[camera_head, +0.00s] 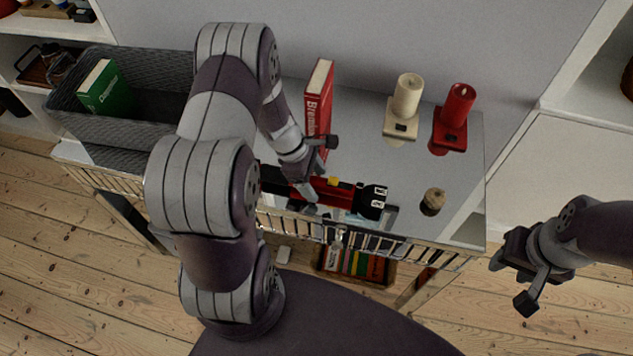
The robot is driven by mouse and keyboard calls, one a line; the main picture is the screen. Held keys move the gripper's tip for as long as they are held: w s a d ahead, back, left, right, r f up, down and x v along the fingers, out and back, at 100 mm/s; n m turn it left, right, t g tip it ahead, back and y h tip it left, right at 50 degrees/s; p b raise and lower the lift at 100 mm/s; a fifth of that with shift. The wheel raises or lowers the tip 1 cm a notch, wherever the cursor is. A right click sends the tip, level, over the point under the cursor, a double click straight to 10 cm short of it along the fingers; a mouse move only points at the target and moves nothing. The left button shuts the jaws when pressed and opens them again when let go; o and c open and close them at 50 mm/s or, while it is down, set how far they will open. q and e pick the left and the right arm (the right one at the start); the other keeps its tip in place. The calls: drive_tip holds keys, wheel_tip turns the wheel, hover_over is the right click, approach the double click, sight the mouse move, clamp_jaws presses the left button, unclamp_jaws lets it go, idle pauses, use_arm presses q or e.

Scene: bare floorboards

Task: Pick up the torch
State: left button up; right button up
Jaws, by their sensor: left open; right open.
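The torch (338,192) appears to be the red and black item with a yellow button, lying on the grey tabletop (400,165) near its front edge. Its wide black end (370,201) points right; part of its left side is hidden by my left arm. My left gripper (320,168) is open above the torch's red part, with one finger toward the red book and the other toward the table's front edge. I cannot tell whether it touches the torch. My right gripper (511,284) is open and empty, off the table's right end, above the floor.
A red book (319,100) stands just behind my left gripper. A cream candle (407,95) and a red candle (458,105) stand at the back right. A small brown object (433,201) sits at the front right. A grey basket (130,130) holds a green book (103,88).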

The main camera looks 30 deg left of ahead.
use_arm(q)
drive_tip(key=shift+s+d, duration=0.1)
drive_tip(key=c, duration=1.3)
